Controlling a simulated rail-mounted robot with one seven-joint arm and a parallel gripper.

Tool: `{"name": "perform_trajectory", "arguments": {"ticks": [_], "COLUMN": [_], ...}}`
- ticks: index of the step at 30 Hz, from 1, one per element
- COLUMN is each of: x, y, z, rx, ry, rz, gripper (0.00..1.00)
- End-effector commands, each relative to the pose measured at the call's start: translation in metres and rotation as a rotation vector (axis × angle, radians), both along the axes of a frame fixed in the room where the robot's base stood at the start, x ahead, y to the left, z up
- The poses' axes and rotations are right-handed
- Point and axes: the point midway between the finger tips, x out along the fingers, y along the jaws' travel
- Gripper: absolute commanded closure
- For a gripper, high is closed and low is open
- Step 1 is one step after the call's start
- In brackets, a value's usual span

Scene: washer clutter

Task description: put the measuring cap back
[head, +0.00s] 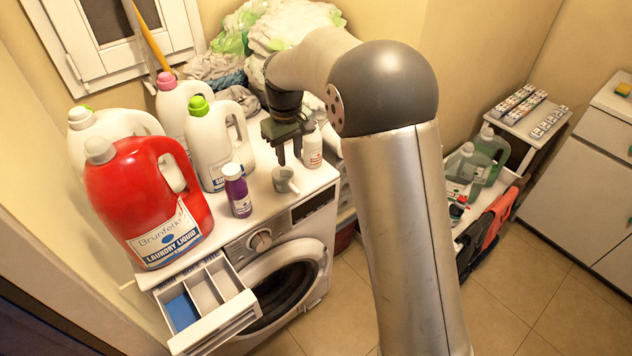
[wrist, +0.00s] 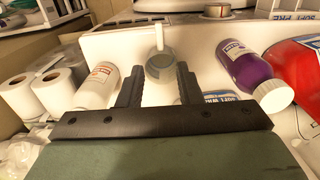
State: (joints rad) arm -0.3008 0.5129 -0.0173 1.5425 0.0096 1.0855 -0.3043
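The measuring cap (head: 285,180) looks like a small grey translucent cup with a handle and stands on the washer top (head: 262,207) near its front edge. It also shows in the wrist view (wrist: 160,66), with its pale handle pointing away. My gripper (head: 289,158) is open and points down just above and behind the cap. In the wrist view its two fingers (wrist: 160,78) are spread, with the cap between and beyond their tips. Nothing is held. A large red laundry liquid bottle (head: 147,205) with a grey cap stands at the left of the washer top.
A purple bottle (head: 237,191) stands left of the cap, and a small white bottle (head: 312,148) stands close right of my gripper. A white green-capped jug (head: 208,147) and other jugs stand behind. The detergent drawer (head: 205,296) is pulled open at the washer's front.

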Motion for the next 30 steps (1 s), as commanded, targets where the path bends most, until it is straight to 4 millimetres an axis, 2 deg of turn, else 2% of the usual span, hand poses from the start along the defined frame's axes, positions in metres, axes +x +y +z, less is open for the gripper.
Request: {"name": "perform_trajectory", "arguments": {"ticks": [5,8,11,14,18,21,25,30], "x": [-0.006,-0.03,-0.076,-0.136,-0.22,-0.267,-0.303,-0.316], "y": [-0.007,-0.028,-0.062,-0.097,-0.131,-0.145,-0.154,-0.156], "z": [0.006,0.021,0.039,0.049,0.046,0.035,0.022,0.017], "rx": [0.001,0.004,0.009,0.013,0.016,0.016,0.017,0.016], "ry": [-0.001,-0.008,-0.016,-0.024,-0.036,-0.042,-0.046,-0.046], "rz": [-0.015,-0.069,-0.16,-0.272,-0.414,-0.494,-0.555,-0.578], "gripper": [0.68,0.68,0.68,0.68,0.68,0.68,0.68,0.68]}}
